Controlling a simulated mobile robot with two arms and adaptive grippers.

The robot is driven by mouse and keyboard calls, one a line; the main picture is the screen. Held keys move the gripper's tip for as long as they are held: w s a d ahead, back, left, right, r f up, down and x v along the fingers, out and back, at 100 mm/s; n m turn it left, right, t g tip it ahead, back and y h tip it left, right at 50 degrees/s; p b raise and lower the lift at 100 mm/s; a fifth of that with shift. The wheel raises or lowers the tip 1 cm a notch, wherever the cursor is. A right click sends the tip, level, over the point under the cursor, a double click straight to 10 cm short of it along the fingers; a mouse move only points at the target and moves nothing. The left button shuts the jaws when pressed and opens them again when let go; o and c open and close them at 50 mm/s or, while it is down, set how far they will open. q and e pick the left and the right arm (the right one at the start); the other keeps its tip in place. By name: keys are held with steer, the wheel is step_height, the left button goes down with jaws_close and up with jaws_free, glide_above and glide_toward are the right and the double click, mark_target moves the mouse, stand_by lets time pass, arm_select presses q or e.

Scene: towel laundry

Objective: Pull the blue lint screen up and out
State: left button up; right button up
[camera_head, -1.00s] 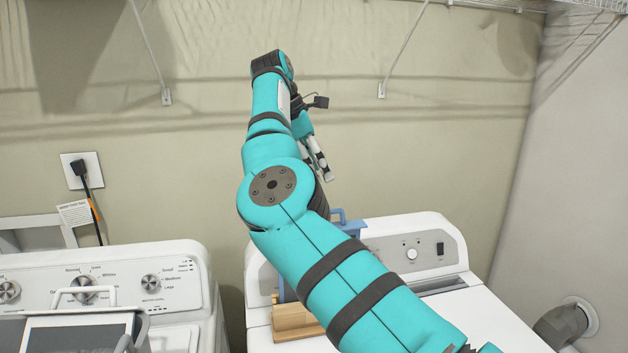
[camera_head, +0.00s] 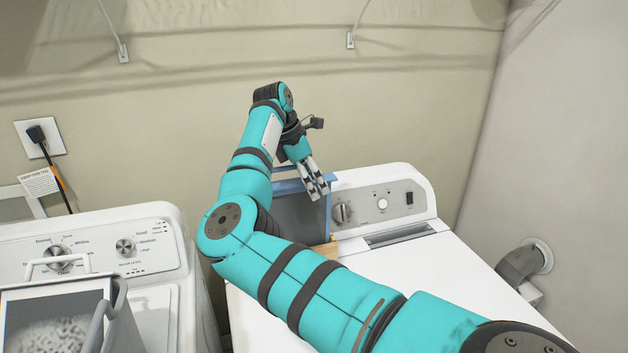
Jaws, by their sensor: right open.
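The blue lint screen (camera_head: 300,214) stands upright at the back left of the white dryer top (camera_head: 450,270). It has a blue frame and a dark grey mesh face. A light wooden block (camera_head: 325,249) shows at its foot; my arm hides the rest of the block and the screen's lower part. My right gripper (camera_head: 318,192) is open, fingers pointing down, at the screen's upper right, overlapping its top edge in the picture. I cannot tell whether the fingers touch it. My left gripper is out of view.
The dryer's control panel (camera_head: 421,199) rises behind its top, with a dark slot (camera_head: 400,236) in front. A white washer (camera_head: 165,240) stands at left, with a grey-framed container (camera_head: 62,292) on it. A vent pipe (camera_head: 525,263) juts out at right.

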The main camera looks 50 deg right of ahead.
steer(key=shift+s+d+f, duration=0.15)
steer(key=shift+d+f, duration=0.05)
steer(key=shift+f, duration=0.35)
jaws_close()
steer(key=c, duration=1)
jaws_free()
jaws_close()
steer(key=shift+r+p, duration=1.85)
steer(key=shift+r, duration=1.7)
